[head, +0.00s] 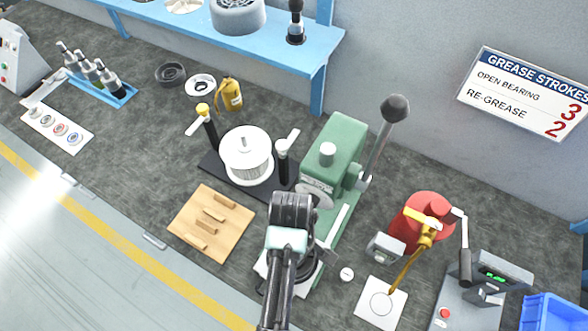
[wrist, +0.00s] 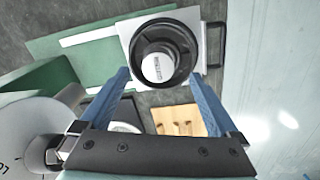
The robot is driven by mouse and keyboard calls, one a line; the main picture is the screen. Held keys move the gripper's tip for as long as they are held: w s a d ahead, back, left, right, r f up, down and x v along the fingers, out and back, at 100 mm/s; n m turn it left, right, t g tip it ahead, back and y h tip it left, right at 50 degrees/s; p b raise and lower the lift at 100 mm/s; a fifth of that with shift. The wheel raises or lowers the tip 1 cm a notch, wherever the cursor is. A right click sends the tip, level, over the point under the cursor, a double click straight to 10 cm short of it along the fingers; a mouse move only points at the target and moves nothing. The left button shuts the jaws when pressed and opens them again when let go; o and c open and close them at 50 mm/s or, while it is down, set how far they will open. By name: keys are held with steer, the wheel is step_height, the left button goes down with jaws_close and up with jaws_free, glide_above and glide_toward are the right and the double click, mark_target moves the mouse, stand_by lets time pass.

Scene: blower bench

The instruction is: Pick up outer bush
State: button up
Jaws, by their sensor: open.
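No part is clearly labelled as the outer bush. A pale, short cylinder (wrist: 157,68) with small dark lettering stands in the middle of a round black dish (wrist: 181,37); I cannot tell for sure that it is the bush. The dish sits on a white plate (wrist: 128,30) at the green press (head: 335,150). In the wrist view, my gripper (wrist: 160,76) is open, its two blue fingers apart with the cylinder in line between their tips. Nothing is held. In the head view my arm hides most of the dish, and the gap to the cylinder is unclear.
The press's lever has a black knob (head: 396,108). A wooden board (head: 211,222) with several slots or pegs lies to the left. A white-topped drum fixture (head: 246,150) stands behind it. A red pot (head: 428,215) and a small white round part (head: 347,274) are to the right.

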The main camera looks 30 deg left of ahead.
steer(key=shift+w+a+f+p, duration=0.15)
steer(key=shift+f+p, duration=0.1)
steer(key=shift+f, duration=1.1)
steer(key=shift+w+a+f+p, duration=0.1)
steer(key=shift+f+p, duration=0.15)
steer(key=shift+f, duration=1.05)
jaws_close()
